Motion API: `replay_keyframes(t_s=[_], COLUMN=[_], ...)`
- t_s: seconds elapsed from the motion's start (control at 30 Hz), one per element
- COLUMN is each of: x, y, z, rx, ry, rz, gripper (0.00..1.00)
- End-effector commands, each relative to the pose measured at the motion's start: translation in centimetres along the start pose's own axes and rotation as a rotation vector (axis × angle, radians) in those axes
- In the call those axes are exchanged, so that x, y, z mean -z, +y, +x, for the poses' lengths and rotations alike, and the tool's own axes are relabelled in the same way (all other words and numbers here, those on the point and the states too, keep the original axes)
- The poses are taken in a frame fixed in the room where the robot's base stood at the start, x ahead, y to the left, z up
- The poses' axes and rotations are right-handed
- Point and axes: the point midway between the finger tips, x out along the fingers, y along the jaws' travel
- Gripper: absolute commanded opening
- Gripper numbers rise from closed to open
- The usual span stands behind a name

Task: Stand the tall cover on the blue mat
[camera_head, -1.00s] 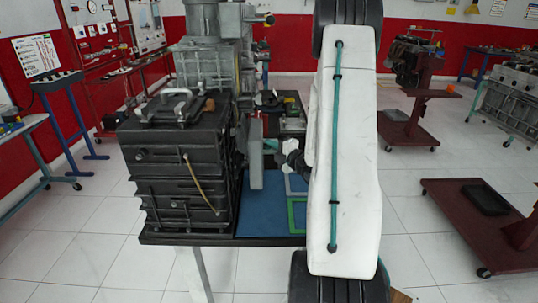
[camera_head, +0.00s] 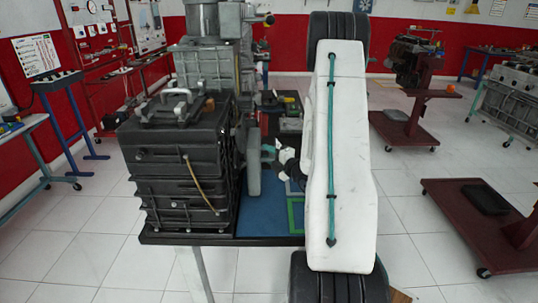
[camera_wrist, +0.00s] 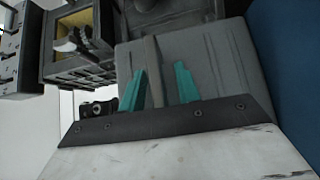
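The tall cover (camera_head: 253,165) is a grey upright plate in the head view, beside the black crates and over the blue mat (camera_head: 262,215). In the wrist view the cover (camera_wrist: 215,60) is a broad grey panel with a raised rib. The teal fingers of my gripper (camera_wrist: 165,88) lie against it, one on each side of the rib, and hold it. In the head view my gripper (camera_head: 272,152) reaches it from the right, partly hidden by my white arm. I cannot tell whether the cover's lower edge touches the mat. The mat (camera_wrist: 287,50) fills the wrist view's right edge.
Stacked black crates (camera_head: 185,165) stand close left of the cover. A grey engine (camera_head: 212,50) stands behind them. A green-outlined square (camera_head: 293,216) marks the mat's right part. Bare mat shows in front of the cover.

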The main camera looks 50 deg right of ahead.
Motion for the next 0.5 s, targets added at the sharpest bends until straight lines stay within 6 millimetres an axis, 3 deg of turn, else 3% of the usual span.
replay_keyframes(t_s=[0.27,0.5], x=[0.0,-0.1], y=[0.4,0.3], z=[0.0,-4.0], rx=[-0.001,0.002], ry=[0.0,-0.005], rz=[-0.001,0.003], gripper=[0.33,0.33])
